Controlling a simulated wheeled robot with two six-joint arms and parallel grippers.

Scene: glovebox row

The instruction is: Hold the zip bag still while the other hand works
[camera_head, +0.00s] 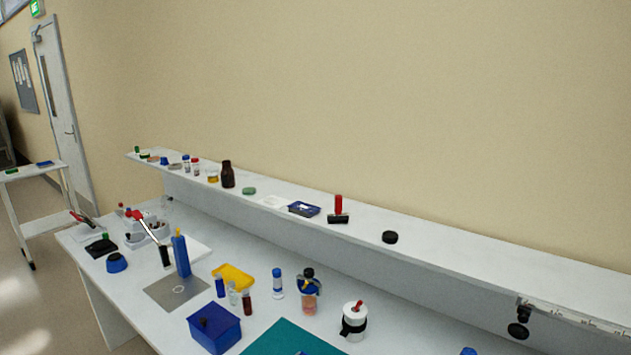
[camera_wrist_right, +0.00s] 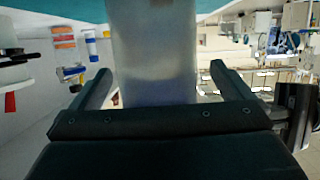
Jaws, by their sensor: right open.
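In the right wrist view, my right gripper (camera_wrist_right: 160,70) is open, with one dark finger on each side of the picture's middle. A pale, translucent, frosted thing (camera_wrist_right: 155,45), perhaps the zip bag, stretches from the top edge down between the fingers. Gaps show on both sides of it, so the fingers appear apart from it. Its lower end is hidden behind the gripper body. I cannot make out a zip bag in the head view. Neither gripper shows in the head view, and my left gripper is in no view.
The white bench holds a teal mat (camera_head: 285,339) at the front edge, a blue box (camera_head: 214,331), a yellow tray (camera_head: 233,276), several small vials, and a white container with a black band (camera_head: 354,318). A raised shelf (camera_head: 440,245) runs behind.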

